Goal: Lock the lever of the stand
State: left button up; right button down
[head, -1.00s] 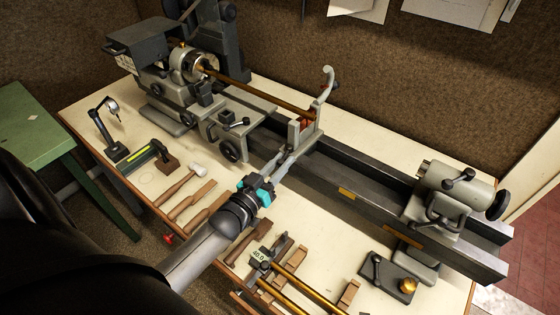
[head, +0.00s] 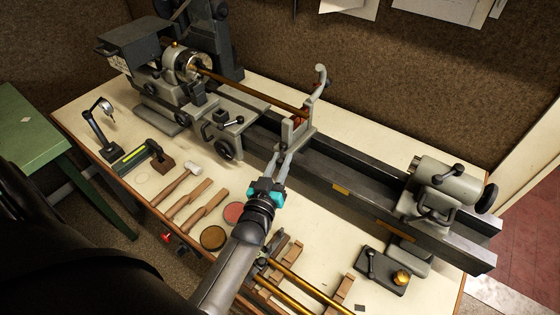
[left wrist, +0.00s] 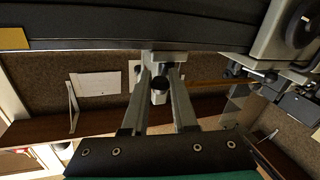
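The grey stand (head: 297,132) sits on the lathe bed, around the long brass tube, with its curved upper arm (head: 320,88) raised. My left gripper (head: 283,155) points at the near foot of the stand, at the front side of the bed. In the left wrist view a lever with a round black knob (left wrist: 160,84) shows between the two grey fingers (left wrist: 160,70). The fingers stand apart, one on each side of the knob, with a small gap visible. The rest of the lever is mostly hidden. My right gripper is not in view.
The tailstock (head: 440,190) stands at the bed's right end and the headstock (head: 190,65) at the left. The carriage handwheel (head: 228,148) is left of my gripper.

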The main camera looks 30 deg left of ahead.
pick_arm(q)
jog(key=o, duration=0.5)
jog(key=shift+c, duration=0.2)
jog(key=v, duration=1.5)
jog(key=shift+b, duration=0.35)
jog(key=shift+s, duration=0.1)
jog(key=shift+d, duration=0.1)
